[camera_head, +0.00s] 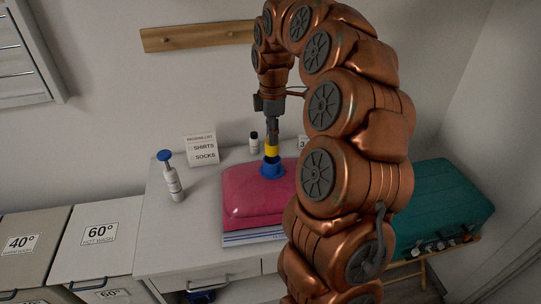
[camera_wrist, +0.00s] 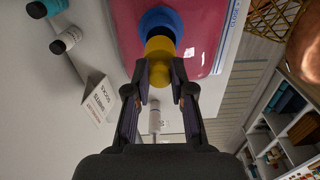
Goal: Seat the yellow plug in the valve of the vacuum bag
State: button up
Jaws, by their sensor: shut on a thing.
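The yellow plug (camera_head: 271,150) is held upright between the fingertips of my gripper (camera_head: 271,138). It also shows in the wrist view (camera_wrist: 160,47), with a finger on either side. The blue valve (camera_head: 272,170) stands on top of the pink vacuum bag (camera_head: 250,197), directly below the plug. In the wrist view the blue valve (camera_wrist: 160,17) shows behind the plug, with a dark opening partly covered by it. The plug's lower end is at or just above the valve mouth; I cannot tell whether it is inside. The bag looks puffed up.
The bag lies on a white table (camera_head: 165,235). A blue-topped bottle (camera_head: 172,182) and a SHIRTS/SOCKS card (camera_head: 203,150) stand to its left, a dark-capped bottle (camera_head: 254,145) behind. A teal suitcase (camera_head: 440,205) is at the right. The table's left part is mostly clear.

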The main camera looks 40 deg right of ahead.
aim_at(272, 151)
jog(key=shift+s+f+b, duration=0.1)
jog(key=shift+f+b, duration=0.75)
jog(key=shift+f, duration=2.25)
jog(key=shift+f, duration=0.2)
jog(key=o, duration=0.8)
jog(key=shift+o, duration=0.2)
jog(key=shift+r, duration=0.2)
notch_tip(272, 151, up, 11)
jog(key=b, duration=0.3)
jog(key=shift+r, duration=0.5)
